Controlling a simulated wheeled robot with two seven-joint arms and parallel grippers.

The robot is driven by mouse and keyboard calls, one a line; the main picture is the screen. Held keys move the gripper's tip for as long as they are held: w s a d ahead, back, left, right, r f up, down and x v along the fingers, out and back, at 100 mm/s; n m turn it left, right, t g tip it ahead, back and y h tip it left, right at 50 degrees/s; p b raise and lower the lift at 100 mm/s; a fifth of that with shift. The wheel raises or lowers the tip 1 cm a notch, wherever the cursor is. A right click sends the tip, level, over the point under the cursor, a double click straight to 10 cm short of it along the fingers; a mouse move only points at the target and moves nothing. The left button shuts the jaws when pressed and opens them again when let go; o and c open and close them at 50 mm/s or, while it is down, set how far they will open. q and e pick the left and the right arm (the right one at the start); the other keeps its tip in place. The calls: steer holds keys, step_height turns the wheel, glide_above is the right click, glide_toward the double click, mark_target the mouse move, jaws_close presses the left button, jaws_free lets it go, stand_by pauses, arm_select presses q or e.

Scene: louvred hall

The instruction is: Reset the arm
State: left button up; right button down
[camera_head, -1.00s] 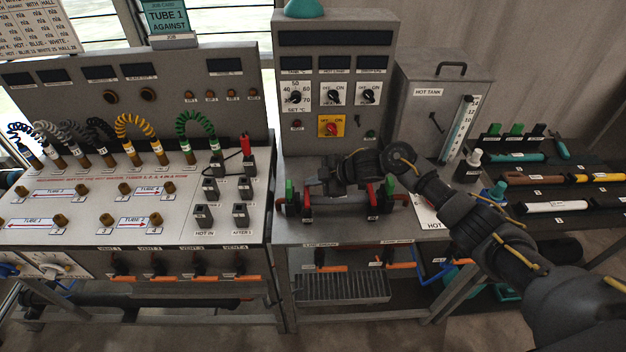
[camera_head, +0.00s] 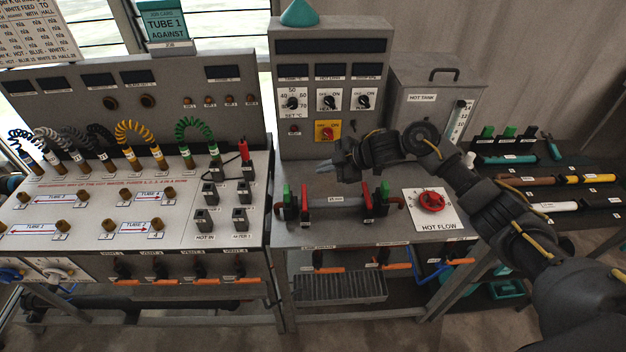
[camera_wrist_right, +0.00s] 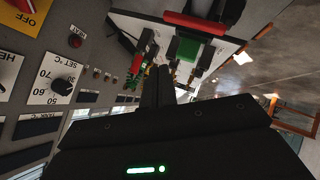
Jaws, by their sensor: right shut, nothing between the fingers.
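My right arm comes in from the right in the head view, and its gripper (camera_head: 327,167) points left above the middle bench, in front of the control panel (camera_head: 330,105). Its fingers are together with nothing between them. In the right wrist view the closed fingers (camera_wrist_right: 158,82) show as dark bars at the centre. The gripper is apart from the bench top and above the pipe section (camera_head: 335,201) with its red and green valve handles. My left gripper does not show in any view.
The red hot flow knob (camera_head: 431,201) sits on a white plate right of the pipe section. The hot tank (camera_head: 425,90) stands behind the arm. Coiled hoses stand on the left bench (camera_head: 100,215). Tools lie on the dark rack (camera_head: 550,190) at right.

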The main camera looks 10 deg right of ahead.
steer(key=d+r, duration=0.1)
steer(key=d+r+b, duration=0.1)
steer(key=d+r, duration=0.1)
steer(key=shift+s, duration=0.3)
